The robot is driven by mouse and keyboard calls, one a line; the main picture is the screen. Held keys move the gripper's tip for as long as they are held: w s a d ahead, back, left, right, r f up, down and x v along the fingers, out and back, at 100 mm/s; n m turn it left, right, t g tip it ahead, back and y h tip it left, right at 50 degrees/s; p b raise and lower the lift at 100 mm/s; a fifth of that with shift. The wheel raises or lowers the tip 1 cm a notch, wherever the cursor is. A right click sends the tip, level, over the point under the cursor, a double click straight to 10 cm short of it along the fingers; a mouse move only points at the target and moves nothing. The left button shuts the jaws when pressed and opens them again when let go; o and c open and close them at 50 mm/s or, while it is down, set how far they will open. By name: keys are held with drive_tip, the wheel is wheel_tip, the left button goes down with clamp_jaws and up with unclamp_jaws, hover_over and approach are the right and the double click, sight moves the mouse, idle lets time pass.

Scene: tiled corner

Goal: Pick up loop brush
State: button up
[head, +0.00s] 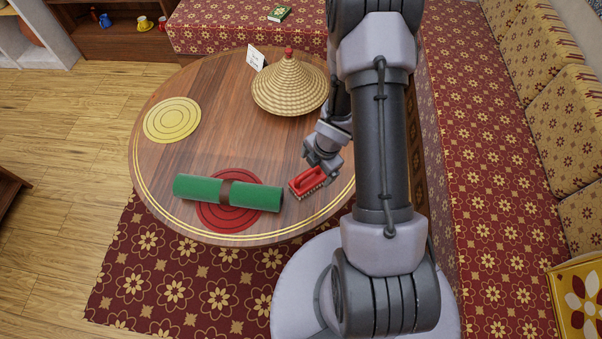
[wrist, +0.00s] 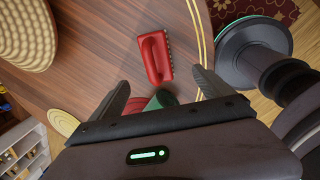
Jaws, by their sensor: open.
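The loop brush (head: 307,182) is a red brush with a loop handle and pale bristles. It lies on the round wooden table (head: 185,88) near its right front edge. In the wrist view the brush (wrist: 155,58) is ahead of the fingers, its loop handle facing the camera. My gripper (head: 318,167) is just above and beside the brush in the head view. In the wrist view my gripper (wrist: 160,85) has its two fingers wide apart with nothing between them. Whether a fingertip touches the brush cannot be told.
A green roll with a brown band (head: 205,190) lies over a red round mat (head: 230,216), left of the brush. A woven cone lid (head: 289,87) and a white card (head: 255,57) stand behind. A yellow mat (head: 172,119) lies at left. Patterned benches (head: 450,130) border the right.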

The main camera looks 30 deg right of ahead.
drive_tip(key=b, duration=0.4)
hover_over(310, 179)
drive_tip(key=s, duration=0.2)
wheel_tip(310, 179, down, 8)
drive_tip(key=shift+a+r, duration=0.1)
drive_tip(key=shift+r, duration=0.15)
drive_tip(key=f, duration=0.1)
drive_tip(key=w+f+b, duration=0.1)
drive_tip(key=f, duration=0.1)
drive_tip(key=w+f, duration=0.1)
drive_tip(key=f, duration=0.1)
drive_tip(key=shift+f+b, duration=0.25)
drive_tip(key=shift+b, duration=0.05)
drive_tip(key=shift+r, duration=0.1)
drive_tip(key=c, duration=1.6)
drive_tip(key=shift+o, duration=0.2)
wheel_tip(310, 179, up, 28)
drive_tip(key=p, duration=2.4)
